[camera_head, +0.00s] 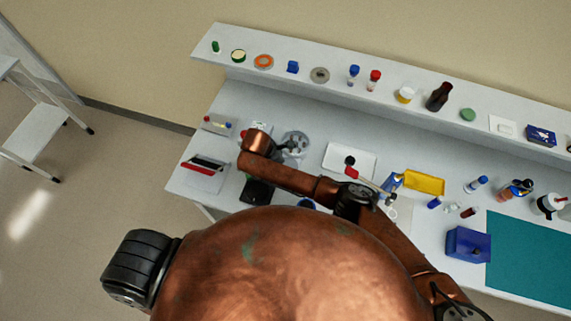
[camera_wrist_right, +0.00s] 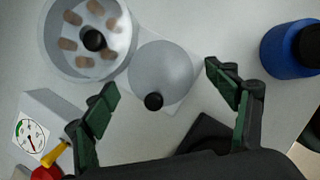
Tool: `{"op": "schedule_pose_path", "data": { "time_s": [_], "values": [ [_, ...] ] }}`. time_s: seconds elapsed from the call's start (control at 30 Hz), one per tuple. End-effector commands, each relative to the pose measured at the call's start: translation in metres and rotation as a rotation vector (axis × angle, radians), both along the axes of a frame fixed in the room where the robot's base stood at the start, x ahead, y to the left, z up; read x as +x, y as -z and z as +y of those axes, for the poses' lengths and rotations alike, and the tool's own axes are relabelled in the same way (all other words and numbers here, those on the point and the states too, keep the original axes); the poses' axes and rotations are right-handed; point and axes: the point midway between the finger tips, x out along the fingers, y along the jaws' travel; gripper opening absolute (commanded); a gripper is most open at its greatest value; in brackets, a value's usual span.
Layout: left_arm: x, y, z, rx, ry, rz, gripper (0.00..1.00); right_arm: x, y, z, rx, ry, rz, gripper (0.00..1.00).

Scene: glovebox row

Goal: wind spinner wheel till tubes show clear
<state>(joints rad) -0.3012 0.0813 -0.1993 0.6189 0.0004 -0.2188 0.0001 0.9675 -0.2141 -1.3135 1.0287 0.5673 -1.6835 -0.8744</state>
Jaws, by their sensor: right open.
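The spinner (camera_head: 297,139) stands on the bench, partly hidden by my right arm in the head view. In the right wrist view its round bowl (camera_wrist_right: 57,62) holds several tan-brown tubes around a black hub. Beside the bowl is a grey disc wheel (camera_wrist_right: 160,72) with a black knob (camera_wrist_right: 153,101) near its lower edge. My right gripper (camera_wrist_right: 161,79) is open, its green-padded fingers spread on either side of the wheel, with nothing between them held. I cannot tell its height above the wheel. My left gripper is not in view.
In the wrist view, a blue bottle (camera_wrist_right: 289,50) is at upper right and a gauge box (camera_wrist_right: 40,125) at lower left. A white tray (camera_head: 366,166), yellow tray (camera_head: 424,182) and blue box (camera_head: 467,244) lie rightward on the bench. A shelf (camera_head: 335,79) with small items runs behind.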

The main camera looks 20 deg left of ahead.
Motion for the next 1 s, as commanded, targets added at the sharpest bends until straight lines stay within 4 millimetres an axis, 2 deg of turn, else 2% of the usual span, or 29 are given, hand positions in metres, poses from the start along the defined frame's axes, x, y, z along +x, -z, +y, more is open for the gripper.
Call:
{"op": "schedule_pose_path", "data": {
  "time_s": [0.17, 0.4, 0.6, 0.77, 1.0],
  "values": [
    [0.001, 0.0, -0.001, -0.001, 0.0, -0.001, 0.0, -0.006, -0.026, 0.009, 0.003, -0.002, -0.002, 0.79],
    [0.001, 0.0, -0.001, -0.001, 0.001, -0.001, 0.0, -0.019, -0.072, 0.024, 0.003, -0.001, -0.001, 0.79],
    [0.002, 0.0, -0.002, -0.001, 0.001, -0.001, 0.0, -0.027, -0.098, 0.031, 0.001, 0.0, 0.0, 0.79],
    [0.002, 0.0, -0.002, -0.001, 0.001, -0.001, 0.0, -0.029, -0.106, 0.033, -0.001, 0.0, -0.001, 0.79],
    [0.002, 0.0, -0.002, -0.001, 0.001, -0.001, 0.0, -0.029, -0.107, 0.033, -0.001, 0.0, 0.0, 0.79]
  ]
}}
